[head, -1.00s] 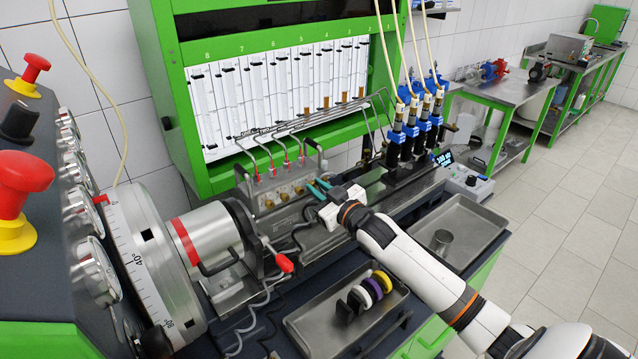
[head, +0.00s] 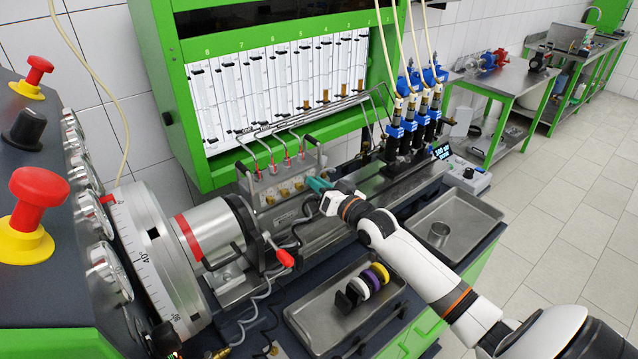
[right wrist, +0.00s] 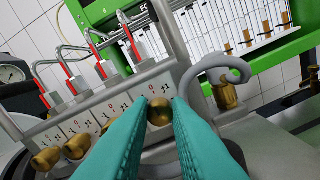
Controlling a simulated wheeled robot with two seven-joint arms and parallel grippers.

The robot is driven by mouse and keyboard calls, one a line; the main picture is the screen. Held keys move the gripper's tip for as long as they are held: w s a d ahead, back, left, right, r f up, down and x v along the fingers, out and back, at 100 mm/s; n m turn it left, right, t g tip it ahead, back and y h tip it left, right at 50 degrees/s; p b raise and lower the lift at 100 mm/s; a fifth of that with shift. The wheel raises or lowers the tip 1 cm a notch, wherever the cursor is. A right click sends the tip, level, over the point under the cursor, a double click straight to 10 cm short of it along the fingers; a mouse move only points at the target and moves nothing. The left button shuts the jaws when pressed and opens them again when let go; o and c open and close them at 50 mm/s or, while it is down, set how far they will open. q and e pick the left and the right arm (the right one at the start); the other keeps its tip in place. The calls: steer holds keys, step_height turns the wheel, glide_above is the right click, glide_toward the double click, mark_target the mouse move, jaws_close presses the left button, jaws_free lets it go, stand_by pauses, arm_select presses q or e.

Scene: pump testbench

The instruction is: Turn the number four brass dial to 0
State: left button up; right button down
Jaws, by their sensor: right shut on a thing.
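The pump body (head: 290,178) carries a row of brass dials along its front face. The brass dial at the right end of the row (right wrist: 160,112) is a round knob, seen in the right wrist view between my teal fingertips. In the head view it is hidden behind my gripper. My right gripper (head: 318,184) reaches it from the front right, its teal fingers (right wrist: 160,122) shut on the knob. Its pointer is not clear. The other brass dials (right wrist: 77,146) sit to its left under small printed scales. My left gripper is out of view.
Bent metal pipes with red sleeves (right wrist: 100,67) rise above the dials. A metal tray with coloured rings (head: 318,318) lies in front, and another tray (head: 462,218) at right.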

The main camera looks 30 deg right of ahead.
stand_by(0.5)
steer(key=c, duration=1.3)
jaws_free()
steer(key=shift+c, duration=0.2)
steer(key=shift+s, duration=0.1)
steer(key=s+d+b, duration=0.1)
steer(key=s+b, duration=0.2)
steer(key=s, duration=0.8)
steer(key=shift+s+r, duration=0.2)
steer(key=shift+s, duration=0.2)
